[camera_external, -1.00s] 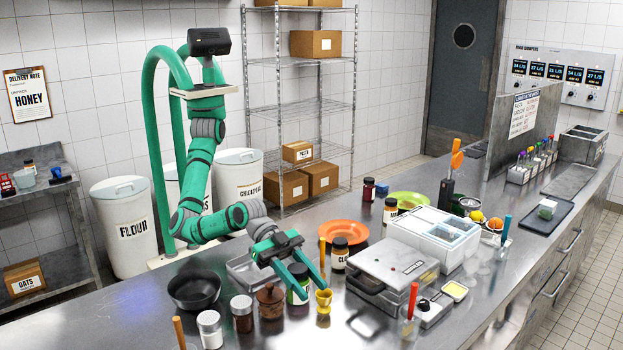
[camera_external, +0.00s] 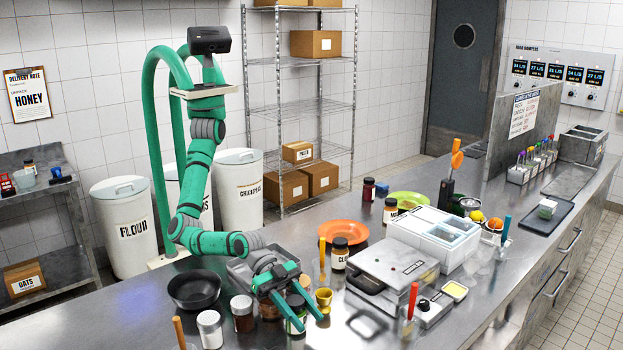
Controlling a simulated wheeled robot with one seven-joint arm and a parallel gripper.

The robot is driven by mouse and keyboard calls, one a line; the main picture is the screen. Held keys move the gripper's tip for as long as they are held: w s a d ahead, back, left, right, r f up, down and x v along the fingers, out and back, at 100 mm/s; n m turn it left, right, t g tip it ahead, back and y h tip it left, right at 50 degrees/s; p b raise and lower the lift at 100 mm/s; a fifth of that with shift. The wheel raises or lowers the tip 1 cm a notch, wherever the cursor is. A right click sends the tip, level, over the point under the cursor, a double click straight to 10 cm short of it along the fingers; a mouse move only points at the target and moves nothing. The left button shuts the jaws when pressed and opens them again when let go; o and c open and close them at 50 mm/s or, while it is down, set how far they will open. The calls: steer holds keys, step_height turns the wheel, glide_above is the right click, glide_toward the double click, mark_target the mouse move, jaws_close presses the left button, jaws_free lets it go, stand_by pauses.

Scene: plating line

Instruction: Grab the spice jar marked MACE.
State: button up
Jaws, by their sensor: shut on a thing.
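My gripper (camera_external: 308,320) is low over the near side of the counter, its green fingers shut on a spice jar (camera_external: 296,312) with a brownish lid and a green band. The fingers cover part of this jar, and I cannot read its label. I cannot read MACE on any jar in view. A dark-lidded jar (camera_external: 340,255), its label starting "CL", stands behind and to the right. A dark red jar (camera_external: 243,315) and a pale-lidded jar (camera_external: 210,329) stand to the left.
A yellow egg-cup-shaped item (camera_external: 323,300) stands close right of my gripper. A wooden pot is partly hidden behind the fingers. A black pan (camera_external: 194,290) and a metal tray (camera_external: 240,270) lie left and behind. A grey press (camera_external: 392,272) stands right.

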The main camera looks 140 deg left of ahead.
steer(key=o, duration=1.3)
steer(key=shift+f, duration=0.15)
steer(key=shift+o, duration=0.2)
steer(key=shift+r, duration=0.2)
steer(key=v, duration=1.1)
steer(key=shift+s+r, duration=0.1)
steer(key=shift+s, duration=0.05)
steer(key=shift+s+r, duration=0.1)
steer(key=shift+s, duration=0.15)
steer(key=c, duration=1.2)
